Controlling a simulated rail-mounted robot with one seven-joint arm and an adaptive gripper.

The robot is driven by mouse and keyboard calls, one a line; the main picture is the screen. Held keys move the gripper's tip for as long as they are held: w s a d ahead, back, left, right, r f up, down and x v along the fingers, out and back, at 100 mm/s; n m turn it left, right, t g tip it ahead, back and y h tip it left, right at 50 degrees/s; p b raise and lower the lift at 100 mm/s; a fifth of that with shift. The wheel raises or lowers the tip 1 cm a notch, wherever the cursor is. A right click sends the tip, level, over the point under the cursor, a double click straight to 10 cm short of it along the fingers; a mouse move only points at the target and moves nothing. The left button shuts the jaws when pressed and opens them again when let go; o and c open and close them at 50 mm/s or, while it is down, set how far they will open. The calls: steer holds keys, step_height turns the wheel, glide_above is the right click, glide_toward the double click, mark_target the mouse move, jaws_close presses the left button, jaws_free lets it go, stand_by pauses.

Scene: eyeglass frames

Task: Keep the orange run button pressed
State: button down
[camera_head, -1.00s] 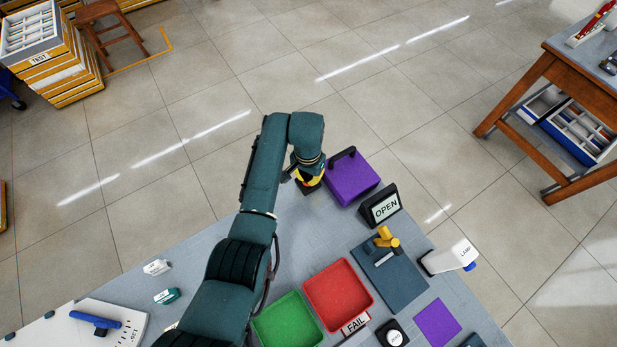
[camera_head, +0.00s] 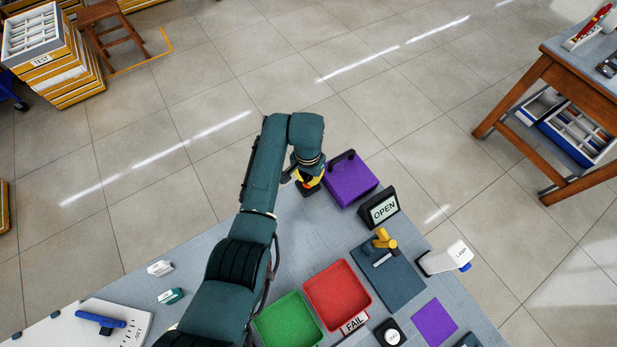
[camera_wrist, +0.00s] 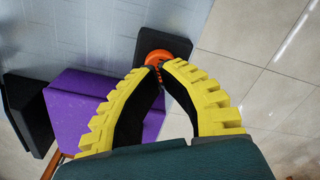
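The orange run button (camera_wrist: 160,56) sits on a black base (camera_wrist: 180,32) at the top middle of the wrist view. My gripper (camera_wrist: 160,66) has yellow ribbed fingers with dark inner pads. Its two fingertips meet, with nothing seen between them. The tips overlap the near edge of the button; I cannot tell from these views how far the button is pushed down. In the head view my gripper (camera_head: 309,181) points down at the far corner of the table, and my arm mostly hides the button there.
A purple box (camera_head: 350,179) with a dark handle stands close beside my gripper. An OPEN sign (camera_head: 382,208) is right of it. The table's edge is close to the button.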

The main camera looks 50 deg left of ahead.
steer(key=shift+r+p, duration=1.95)
steer(key=shift+r, duration=0.2)
